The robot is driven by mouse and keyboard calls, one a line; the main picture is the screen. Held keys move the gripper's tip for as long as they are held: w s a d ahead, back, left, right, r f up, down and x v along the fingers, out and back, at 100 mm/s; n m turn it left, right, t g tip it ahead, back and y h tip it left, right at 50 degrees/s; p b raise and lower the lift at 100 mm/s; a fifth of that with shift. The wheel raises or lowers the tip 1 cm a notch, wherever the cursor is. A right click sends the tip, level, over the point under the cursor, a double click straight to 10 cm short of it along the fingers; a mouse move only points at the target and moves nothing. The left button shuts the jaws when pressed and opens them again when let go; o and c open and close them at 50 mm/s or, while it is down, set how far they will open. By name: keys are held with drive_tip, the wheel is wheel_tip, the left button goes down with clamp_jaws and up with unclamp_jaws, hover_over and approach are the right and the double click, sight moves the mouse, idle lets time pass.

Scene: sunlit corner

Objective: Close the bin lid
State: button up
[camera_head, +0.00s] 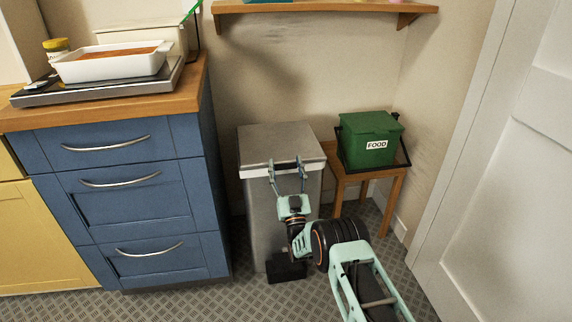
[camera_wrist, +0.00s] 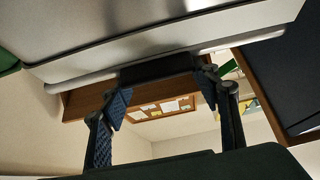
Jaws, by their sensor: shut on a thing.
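The grey metal bin (camera_head: 262,215) stands between the blue drawers and the small table. Its lid (camera_head: 278,142) lies flat or nearly flat across the top; I cannot tell whether a small gap is left under it. My gripper (camera_head: 287,164) is at the middle of the lid's pale front edge, with a finger on either side. In the wrist view, my gripper (camera_wrist: 163,92) has its fingertips at the two ends of a dark tab (camera_wrist: 158,67) on the lid's rim (camera_wrist: 95,75), and it is shut on this tab. The pedal area at the bin's foot is partly hidden by my arm.
A green food caddy (camera_head: 370,142) stands on a small wooden table (camera_head: 350,176) at the right. Blue drawers (camera_head: 140,205) with a worktop stand close on the left. A wooden shelf (camera_head: 320,8) hangs above. A white door (camera_head: 500,190) bounds the right.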

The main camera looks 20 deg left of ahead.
wheel_tip(320, 180, down, 2)
drive_tip(key=shift+f+g, duration=0.2)
drive_tip(key=shift+g, duration=0.1)
drive_tip(key=o, duration=1.7)
drive_tip(key=shift+s+d, duration=0.1)
drive_tip(key=shift+s, duration=0.05)
drive_tip(key=v, duration=0.7)
drive_tip(key=r+v, duration=0.1)
drive_tip(key=v, duration=0.2)
drive_tip(key=shift+s+d, duration=0.3)
drive_tip(key=shift+s, duration=0.2)
